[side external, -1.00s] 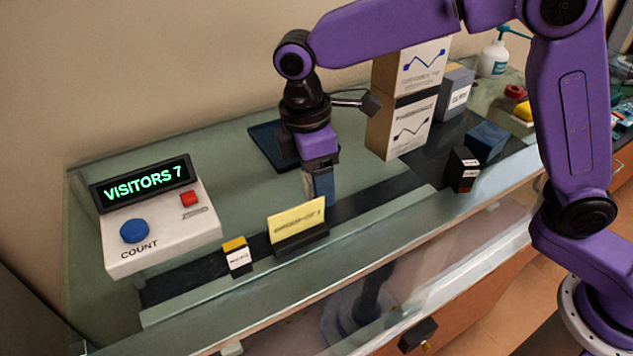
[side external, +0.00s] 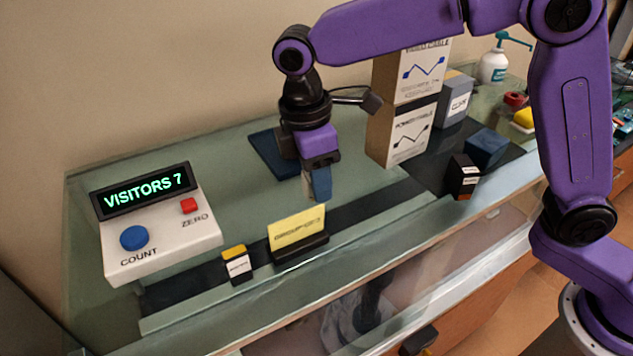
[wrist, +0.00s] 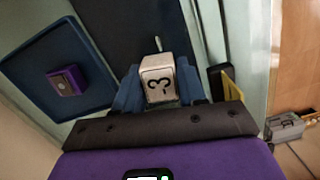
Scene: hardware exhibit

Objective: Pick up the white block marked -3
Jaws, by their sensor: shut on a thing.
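My gripper (side external: 318,190) is shut on a white block (wrist: 159,80). In the wrist view the block sits between my two blue fingers, and its face carries a dark mark that looks like a turned 3 with a short stroke. In the side view my fingers hide most of the block. They are over the glass counter (side external: 235,170), behind the yellow card, and I cannot tell whether the block clears the glass.
A dark blue tray (wrist: 28,88) holds a small purple item (wrist: 67,80). The yellow card (side external: 297,228) stands in front of my gripper. A visitor counter (side external: 165,235) is at left. Stacked boxes (side external: 408,135) and a blue block (side external: 486,146) are at right.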

